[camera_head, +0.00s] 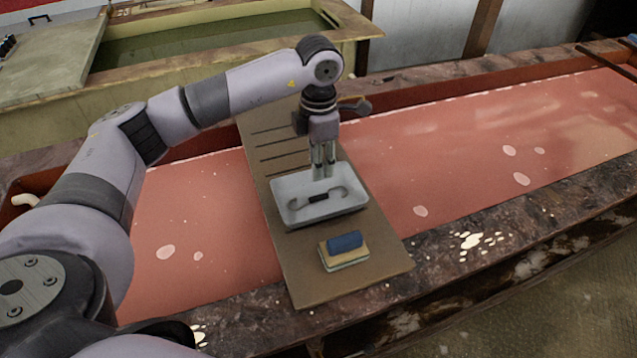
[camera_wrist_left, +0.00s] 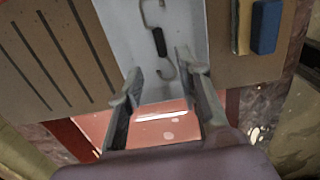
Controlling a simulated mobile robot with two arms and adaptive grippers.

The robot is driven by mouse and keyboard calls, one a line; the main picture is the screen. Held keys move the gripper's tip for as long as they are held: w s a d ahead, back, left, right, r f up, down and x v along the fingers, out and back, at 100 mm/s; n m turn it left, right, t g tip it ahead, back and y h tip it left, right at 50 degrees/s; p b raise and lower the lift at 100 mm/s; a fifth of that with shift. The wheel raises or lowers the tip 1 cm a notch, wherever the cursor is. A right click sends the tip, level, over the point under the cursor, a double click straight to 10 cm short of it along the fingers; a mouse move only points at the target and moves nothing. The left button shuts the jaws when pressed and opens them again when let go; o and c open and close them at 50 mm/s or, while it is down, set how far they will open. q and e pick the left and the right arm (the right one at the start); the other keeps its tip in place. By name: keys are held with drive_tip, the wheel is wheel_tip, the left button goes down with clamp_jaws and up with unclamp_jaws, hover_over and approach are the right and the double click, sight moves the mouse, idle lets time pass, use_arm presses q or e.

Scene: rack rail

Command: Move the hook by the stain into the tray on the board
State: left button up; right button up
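A white tray (camera_head: 296,214) sits on the brown board (camera_head: 375,255). A metal hook with a black middle and curved ends (camera_head: 318,197) lies inside the tray, and it also shows in the left wrist view (camera_wrist_left: 159,42). My left gripper (camera_head: 323,172) points down over the far part of the tray, beside the hook. In the left wrist view its fingers (camera_wrist_left: 160,76) are apart with nothing between them. One pale stain (camera_head: 475,240) is on the stone ledge at right, with no hook beside it. Another pale stain (camera_head: 199,334) is at bottom left. My right gripper is not seen.
A blue block on a yellowish sponge-like pad (camera_head: 344,250) lies on the board in front of the tray. Dark slots (camera_head: 280,143) cross the board's far part. The board bridges a trough of reddish liquid (camera_head: 450,160) with stone edges. A greenish basin (camera_head: 210,40) stands behind.

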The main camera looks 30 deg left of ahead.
use_arm(q)
wheel_tip(320, 180, up, 2)
drive_tip(key=shift+r, duration=0.25)
idle(0.4)
